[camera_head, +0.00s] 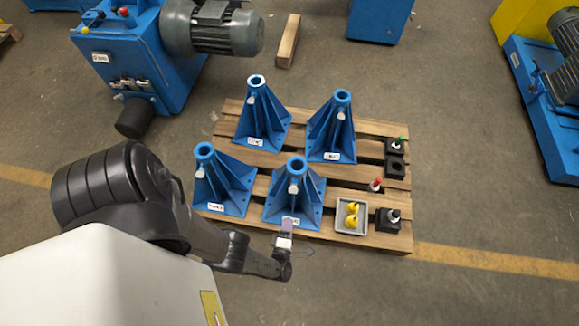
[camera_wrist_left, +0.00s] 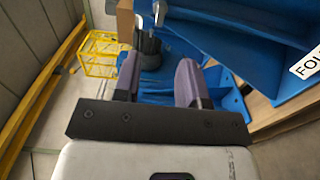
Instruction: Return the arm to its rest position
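My left arm comes in from the left in the head view. Its gripper (camera_head: 286,226) is just in front of the near-right blue stand (camera_head: 295,195), over the pallet's front edge. In the left wrist view the two purple-grey fingers (camera_wrist_left: 158,80) are apart, with nothing clearly held between them. A blue stand with a partly cut-off label (camera_wrist_left: 285,60) is close on the right there. I cannot tell whether a finger touches it. My right arm and gripper are not in view.
Several blue stands (camera_head: 341,130) stand upright on the wooden pallet (camera_head: 365,240). A grey tray (camera_head: 341,217) with yellow pieces is at its right, near black blocks (camera_head: 387,220) and a red-topped piece (camera_head: 376,185). Blue machines (camera_head: 150,60) stand behind. Floor right of the pallet is clear.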

